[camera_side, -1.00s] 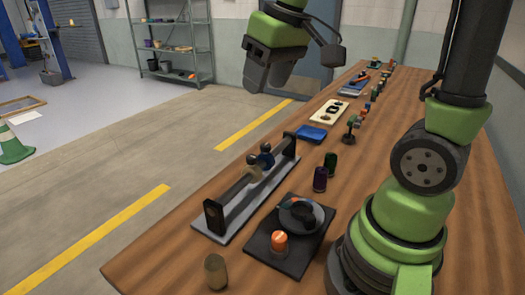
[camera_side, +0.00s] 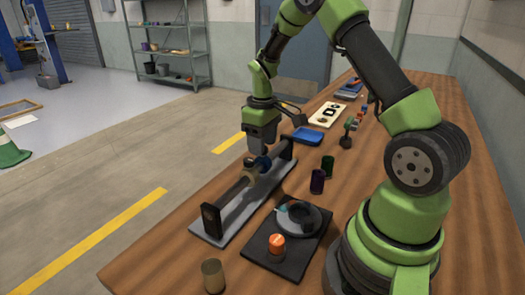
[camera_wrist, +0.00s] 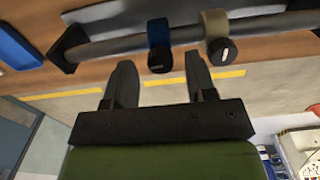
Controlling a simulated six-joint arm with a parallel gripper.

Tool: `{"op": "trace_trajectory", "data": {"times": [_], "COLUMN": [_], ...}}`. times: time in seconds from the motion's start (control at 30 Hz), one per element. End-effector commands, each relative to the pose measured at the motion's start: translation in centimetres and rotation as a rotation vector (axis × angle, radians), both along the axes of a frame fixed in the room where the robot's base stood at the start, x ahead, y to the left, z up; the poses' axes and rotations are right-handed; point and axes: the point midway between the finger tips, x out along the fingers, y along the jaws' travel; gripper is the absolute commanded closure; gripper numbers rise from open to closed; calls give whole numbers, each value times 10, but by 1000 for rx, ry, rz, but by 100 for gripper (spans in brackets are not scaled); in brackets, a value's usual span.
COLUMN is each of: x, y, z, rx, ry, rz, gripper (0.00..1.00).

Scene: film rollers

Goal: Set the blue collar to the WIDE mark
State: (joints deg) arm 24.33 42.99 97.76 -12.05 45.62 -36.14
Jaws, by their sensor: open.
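The blue collar (camera_side: 263,163) sits on the dark bar of a rail stand (camera_side: 211,222), with a tan collar (camera_side: 249,173) close beside it, nearer the camera. My gripper (camera_side: 262,150) points down just above the blue collar. In the wrist view my gripper (camera_wrist: 160,76) is open and empty. The blue collar (camera_wrist: 158,33) with its dark knob lies just beyond the fingertips, lined up with the gap between them. The tan collar (camera_wrist: 215,28) is right of that gap. I cannot make out a WIDE mark in either view.
A blue tray (camera_side: 306,134) lies behind the stand. A dark plate (camera_side: 263,252) with a round dish and an orange-topped piece is in front of it.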

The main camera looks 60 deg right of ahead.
Motion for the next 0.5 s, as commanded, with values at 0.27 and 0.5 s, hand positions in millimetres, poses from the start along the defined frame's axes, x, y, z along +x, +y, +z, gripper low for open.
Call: {"op": "trace_trajectory", "data": {"times": [0.27,0.5], "x": [0,0], "y": [0,0], "z": [-27,-28], "rx": [0,0], "ry": [2,-1], "rz": [-1,-2], "gripper": [49,49]}}
